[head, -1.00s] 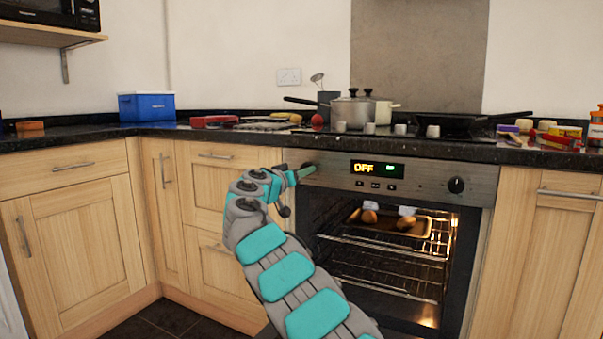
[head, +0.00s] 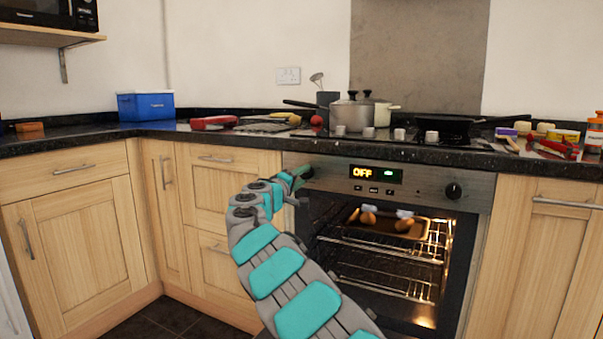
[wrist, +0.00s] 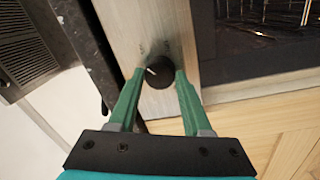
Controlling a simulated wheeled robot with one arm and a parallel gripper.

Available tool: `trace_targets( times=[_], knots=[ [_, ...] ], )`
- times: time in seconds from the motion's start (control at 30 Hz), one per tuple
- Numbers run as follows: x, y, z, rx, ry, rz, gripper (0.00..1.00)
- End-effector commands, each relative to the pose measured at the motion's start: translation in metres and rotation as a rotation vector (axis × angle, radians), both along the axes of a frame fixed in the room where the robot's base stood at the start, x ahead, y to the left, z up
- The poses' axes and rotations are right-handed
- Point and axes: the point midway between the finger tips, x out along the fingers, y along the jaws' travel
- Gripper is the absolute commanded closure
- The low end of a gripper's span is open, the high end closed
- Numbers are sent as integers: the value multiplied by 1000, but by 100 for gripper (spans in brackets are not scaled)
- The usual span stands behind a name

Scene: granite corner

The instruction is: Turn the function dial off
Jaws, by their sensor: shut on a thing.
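The oven's left dial (head: 307,172) is a round black knob on the steel control panel (head: 430,179). It also shows in the wrist view (wrist: 159,72), with a white pointer line aimed up and left. My gripper (head: 300,173) is at this dial. In the wrist view its two green fingers (wrist: 156,76) sit on either side of the knob and are shut on it. The panel display (head: 376,173) reads "OFF" with a small green mark beside it. In the head view my fingers partly hide the dial, and the panel markings are too small to read.
A second black dial (head: 453,191) is at the panel's right end. The lit oven (head: 385,260) below holds a tray (head: 415,230) with several brown items. The dark worktop (head: 90,137) edge runs just above the panel. A pot (head: 352,110) and a pan (head: 455,127) stand above.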

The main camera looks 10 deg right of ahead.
Motion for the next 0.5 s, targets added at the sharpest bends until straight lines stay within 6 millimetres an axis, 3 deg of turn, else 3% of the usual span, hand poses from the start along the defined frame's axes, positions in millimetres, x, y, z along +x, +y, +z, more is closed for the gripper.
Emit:
trace_targets(
  times=[0.5],
  knots=[
    [-1, -1, 4, -396, 289, 0, 100]
  ],
)
